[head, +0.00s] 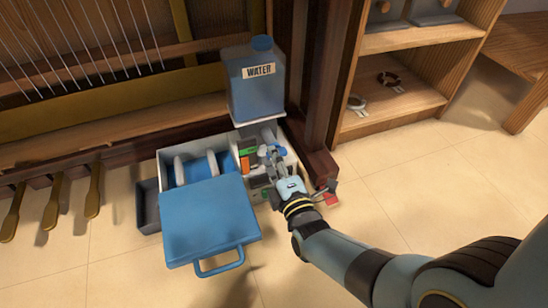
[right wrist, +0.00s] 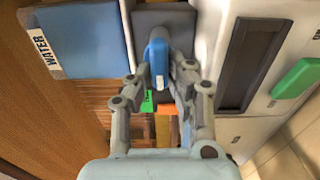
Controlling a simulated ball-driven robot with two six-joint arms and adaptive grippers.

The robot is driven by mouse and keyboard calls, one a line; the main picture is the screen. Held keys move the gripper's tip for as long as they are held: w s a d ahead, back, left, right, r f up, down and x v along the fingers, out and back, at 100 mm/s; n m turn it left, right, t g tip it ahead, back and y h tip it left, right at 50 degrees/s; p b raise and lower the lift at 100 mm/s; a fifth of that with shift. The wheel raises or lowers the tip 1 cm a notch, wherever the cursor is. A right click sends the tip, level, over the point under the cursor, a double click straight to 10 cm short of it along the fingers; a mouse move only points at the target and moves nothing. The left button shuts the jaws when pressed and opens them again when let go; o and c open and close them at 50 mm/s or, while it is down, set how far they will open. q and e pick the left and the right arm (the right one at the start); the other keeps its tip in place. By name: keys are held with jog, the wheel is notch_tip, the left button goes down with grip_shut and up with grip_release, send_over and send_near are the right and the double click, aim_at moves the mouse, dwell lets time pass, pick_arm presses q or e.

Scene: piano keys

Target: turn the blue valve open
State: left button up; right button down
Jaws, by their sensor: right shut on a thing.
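The blue valve (right wrist: 157,52) shows in the right wrist view as a rounded blue handle on a grey fitting. In the head view, a small blue part of it (head: 273,150) shows at the white box (head: 290,157) below the water tank, partly hidden by my gripper. My right gripper (head: 272,160) reaches the valve from the front right. In the right wrist view its fingers (right wrist: 161,82) are shut on the valve, one on each side. My left gripper is not in view.
A blue tank labelled WATER (head: 257,88) stands above the box. A blue panel with a handle (head: 208,218) juts forward at the left. A dark wooden post (head: 318,85) and a shelf (head: 390,100) stand at the right. The tiled floor (head: 430,190) in front is mostly clear.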

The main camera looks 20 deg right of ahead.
jog(key=c, duration=1.4)
grip_release()
jog(key=shift+s+a+f, duration=0.1)
jog(key=shift+f, duration=0.05)
jog(key=shift+o, duration=0.7)
